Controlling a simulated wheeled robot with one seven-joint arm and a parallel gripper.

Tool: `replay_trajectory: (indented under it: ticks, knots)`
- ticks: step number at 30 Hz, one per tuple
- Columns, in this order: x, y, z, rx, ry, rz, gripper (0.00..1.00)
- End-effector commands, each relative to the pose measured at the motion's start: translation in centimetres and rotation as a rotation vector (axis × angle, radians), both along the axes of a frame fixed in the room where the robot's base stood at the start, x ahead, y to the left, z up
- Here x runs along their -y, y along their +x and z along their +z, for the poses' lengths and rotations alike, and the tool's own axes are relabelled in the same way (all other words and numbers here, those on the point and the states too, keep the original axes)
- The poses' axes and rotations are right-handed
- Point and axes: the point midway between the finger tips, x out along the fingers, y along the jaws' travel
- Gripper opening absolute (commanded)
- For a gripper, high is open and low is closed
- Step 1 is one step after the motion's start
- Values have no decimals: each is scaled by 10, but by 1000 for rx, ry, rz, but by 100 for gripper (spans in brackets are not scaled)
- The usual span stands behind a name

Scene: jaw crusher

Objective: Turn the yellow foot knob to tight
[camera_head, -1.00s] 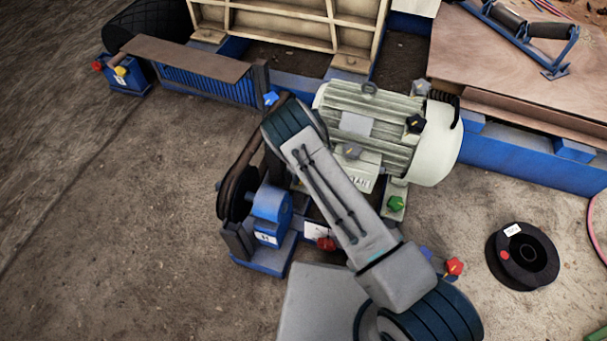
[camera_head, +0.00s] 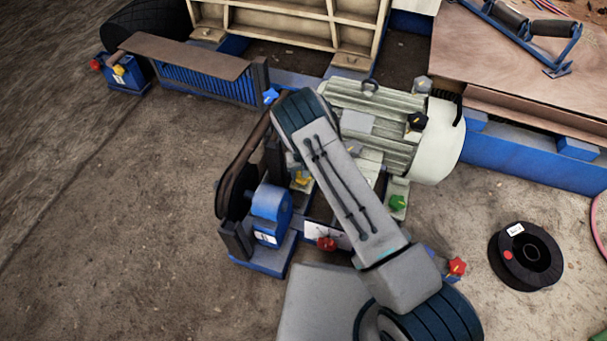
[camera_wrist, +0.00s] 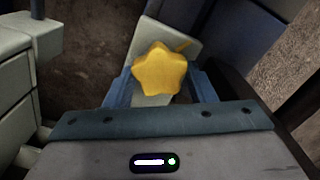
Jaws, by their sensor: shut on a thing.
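The yellow foot knob (camera_wrist: 160,70) is star-shaped and sits on a pale foot plate in the wrist view, with a thin yellow pointer at its upper right. My gripper (camera_wrist: 158,82) has its two blue fingers on either side of the knob and is shut on it. In the head view the knob (camera_head: 302,178) shows small at the left edge of my arm, at the near left of the pale motor (camera_head: 372,110). My gripper is hidden behind my arm there. Finger contact on the knob's sides is partly hidden by its head.
A belt wheel in a blue stand (camera_head: 270,205) is left of my arm. A red knob (camera_head: 326,244), a green knob (camera_head: 398,202), a blue knob (camera_head: 270,96) and a black knob (camera_head: 417,121) are around the motor. A black spool (camera_head: 525,256) lies on open floor at right.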

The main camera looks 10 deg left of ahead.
Motion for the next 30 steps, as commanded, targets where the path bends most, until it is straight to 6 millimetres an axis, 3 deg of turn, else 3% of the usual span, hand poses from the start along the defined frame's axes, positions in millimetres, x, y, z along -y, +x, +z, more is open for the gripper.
replay_trajectory:
  ticks: [21,30]
  knots:
    - [-1,0,0,1,1,-674,27]
    - [-1,0,0,1,1,-888,27]
